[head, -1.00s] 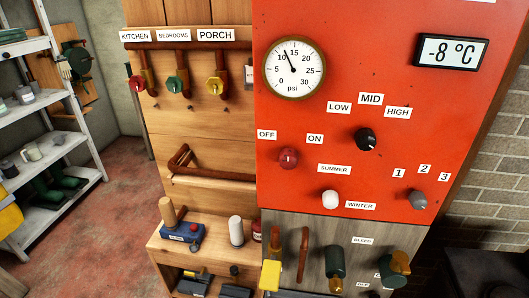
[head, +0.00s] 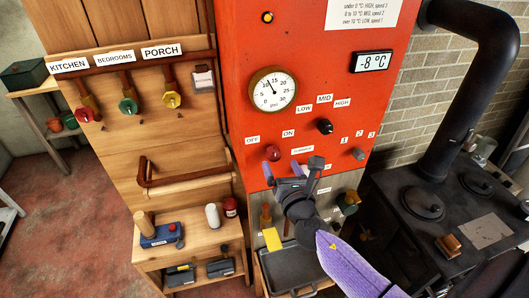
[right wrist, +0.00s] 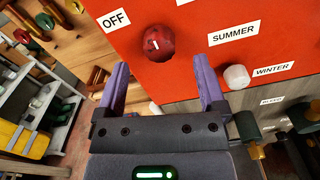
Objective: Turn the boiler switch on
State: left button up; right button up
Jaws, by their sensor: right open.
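The boiler switch is a round red knob (head: 272,153) on the red boiler panel (head: 243,90), between the OFF label (head: 252,140) and the ON label (head: 288,133). In the right wrist view the red knob (right wrist: 160,40) bears a small white mark. The OFF label (right wrist: 114,19) is at its left; ON is out of that view. My right gripper (head: 282,171) is open and empty, just below the knob in the head view. In the right wrist view its purple fingers (right wrist: 162,78) stand apart, with the knob beyond the gap between them. My left gripper is not in view.
A white knob (right wrist: 237,77) sits between SUMMER and WINTER. A black knob (head: 325,126) and a grey knob (head: 358,154) are further right. A wooden bench (head: 190,262) stands left, a black stove (head: 425,210) right.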

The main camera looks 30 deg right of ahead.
aim_at(275, 156)
jog(key=x, duration=0.5)
jog(key=shift+b, duration=0.35)
jog(key=shift+a, duration=0.1)
grip_shut()
